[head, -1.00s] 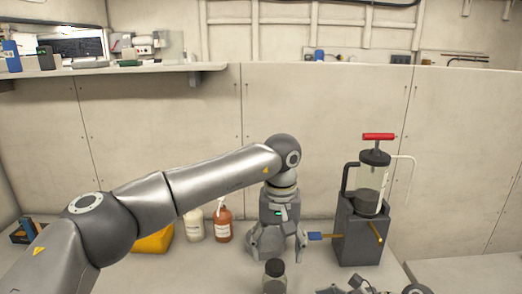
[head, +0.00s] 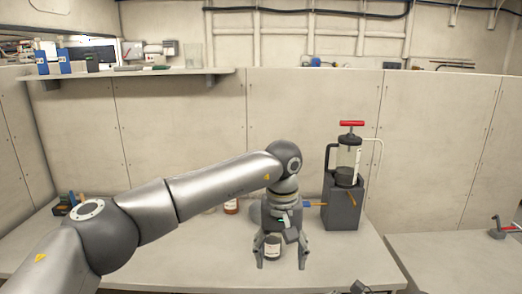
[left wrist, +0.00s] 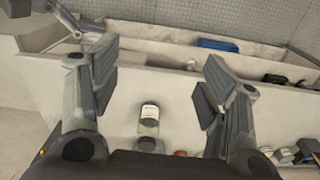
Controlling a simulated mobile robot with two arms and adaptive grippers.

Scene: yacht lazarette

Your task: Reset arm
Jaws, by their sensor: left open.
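My left gripper (head: 281,266) is open and points down over the bench, its two fingers spread apart. A small jar (head: 273,247) with a pale label stands on the bench, seen between or just behind the fingers and partly covered by them. In the left wrist view, a dark-capped jar with a white label (left wrist: 150,113) shows between the open fingers (left wrist: 160,82), with a gap on both sides. A dark piece (head: 359,287) at the bottom edge of the head view may be part of my right arm; its jaws cannot be made out.
A pump-like device with a red handle (head: 351,124) stands on a dark block (head: 342,207) right of the gripper. An orange-brown bottle (head: 231,207) is partly hidden behind my arm. A shelf (head: 140,73) holds items at upper left. The bench front (head: 190,265) is clear.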

